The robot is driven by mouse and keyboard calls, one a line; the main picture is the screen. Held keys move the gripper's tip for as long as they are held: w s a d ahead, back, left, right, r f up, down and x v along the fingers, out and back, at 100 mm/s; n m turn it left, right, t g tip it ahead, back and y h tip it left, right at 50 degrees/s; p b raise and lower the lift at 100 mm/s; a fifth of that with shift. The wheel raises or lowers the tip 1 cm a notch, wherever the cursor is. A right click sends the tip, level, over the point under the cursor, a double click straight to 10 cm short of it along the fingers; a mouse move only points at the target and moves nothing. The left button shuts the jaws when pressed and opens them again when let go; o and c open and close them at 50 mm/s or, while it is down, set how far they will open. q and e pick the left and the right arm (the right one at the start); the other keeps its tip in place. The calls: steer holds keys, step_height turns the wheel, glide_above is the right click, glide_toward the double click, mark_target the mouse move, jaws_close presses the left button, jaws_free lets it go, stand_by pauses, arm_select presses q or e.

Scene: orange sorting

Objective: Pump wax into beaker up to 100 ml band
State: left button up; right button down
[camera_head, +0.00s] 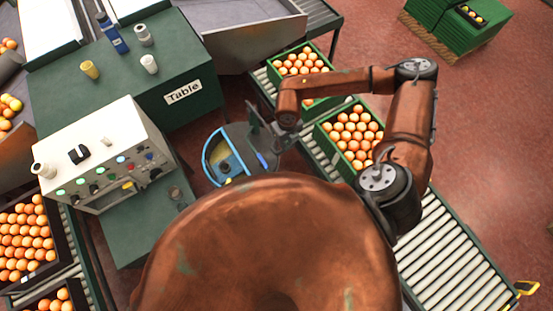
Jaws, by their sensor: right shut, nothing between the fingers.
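On the green table (60,98) stand a blue bottle (113,38) with a dark top, a grey-white container (143,36), a yellowish cup (90,69) and a whitish cup (149,64). I cannot tell for sure which is the pump or the beaker, and no 100 ml band is readable. My right gripper (256,130) is shut and empty, to the right of the table and well apart from these vessels. My left gripper is not in view.
A control box (98,150) with lit buttons carries a white cup (43,171) and a dark object (78,154). A blue-rimmed half-round thing (222,158) lies beside my right gripper. Crates of oranges (352,137) stand on the roller conveyor (452,252).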

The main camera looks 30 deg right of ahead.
arm_select(q)
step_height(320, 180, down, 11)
steer(key=b, duration=1)
arm_select(e)
step_height(320, 180, down, 13)
step_height(320, 180, up, 16)
steer(key=p, duration=0.8)
steer(key=shift+p, duration=0.35)
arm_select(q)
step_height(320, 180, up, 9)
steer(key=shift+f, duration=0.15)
arm_select(e)
steer(key=shift+f, duration=0.1)
steer(key=shift+f, duration=0.1)
arm_select(q)
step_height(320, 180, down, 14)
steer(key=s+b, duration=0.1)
steer(key=b, duration=1.3)
arm_select(e)
step_height(320, 180, down, 16)
step_height(320, 180, up, 16)
steer(key=p, duration=0.8)
steer(key=shift+r+p, duration=0.2)
steer(key=shift+p, duration=0.2)
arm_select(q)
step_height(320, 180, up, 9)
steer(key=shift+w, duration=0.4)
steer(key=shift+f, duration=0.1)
arm_select(e)
steer(key=shift+f, duration=0.1)
